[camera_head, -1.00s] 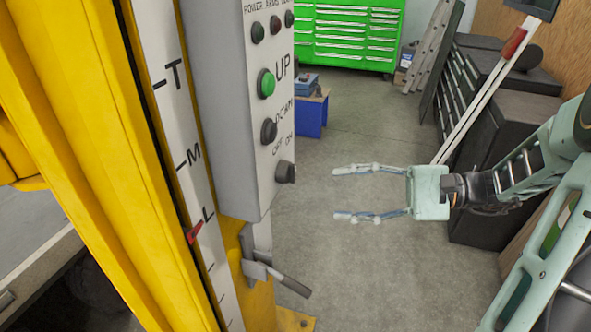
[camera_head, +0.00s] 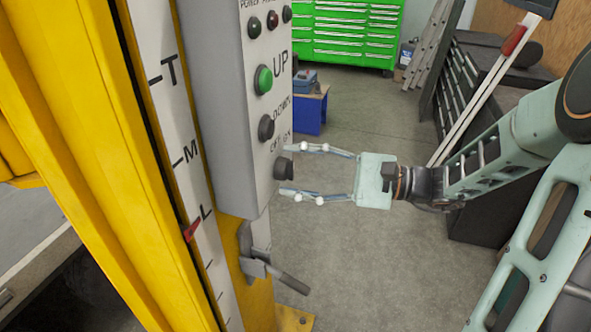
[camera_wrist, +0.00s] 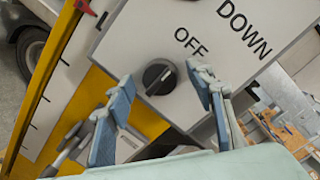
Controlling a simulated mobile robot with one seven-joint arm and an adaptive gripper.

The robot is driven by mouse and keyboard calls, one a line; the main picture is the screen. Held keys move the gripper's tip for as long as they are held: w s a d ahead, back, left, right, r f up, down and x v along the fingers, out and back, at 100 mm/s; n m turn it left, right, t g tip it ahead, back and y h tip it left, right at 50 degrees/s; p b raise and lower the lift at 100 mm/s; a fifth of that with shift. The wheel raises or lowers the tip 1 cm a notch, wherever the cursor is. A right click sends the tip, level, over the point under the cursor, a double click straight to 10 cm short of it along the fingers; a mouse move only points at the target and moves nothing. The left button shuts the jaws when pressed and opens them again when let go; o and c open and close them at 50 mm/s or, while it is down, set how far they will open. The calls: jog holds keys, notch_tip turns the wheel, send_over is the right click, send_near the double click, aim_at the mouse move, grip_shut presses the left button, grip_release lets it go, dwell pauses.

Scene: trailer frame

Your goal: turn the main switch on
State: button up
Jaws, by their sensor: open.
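The main switch (camera_head: 284,169) is a dark rotary knob low on the grey control box (camera_head: 227,110), under the OFF and ON labels. In the wrist view the knob (camera_wrist: 159,77) is round and black with a light pointer mark, and the OFF label is readable close to it. My gripper (camera_head: 283,170) is open, with one fingertip above and one below the knob in the head view. In the wrist view the fingers (camera_wrist: 163,85) stand on either side of the knob, with gaps to it. I cannot tell whether the tips touch the panel.
A green UP button (camera_head: 263,79) and a black DOWN button (camera_head: 266,127) sit above the switch. A grey lever (camera_head: 285,281) sticks out below the box. A yellow post (camera_head: 110,200) stands left. The floor behind my gripper is clear.

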jog(key=shift+a, duration=0.15)
jog(key=shift+c, duration=0.5)
jog(key=c, duration=1.1)
jog(key=shift+o, duration=0.2)
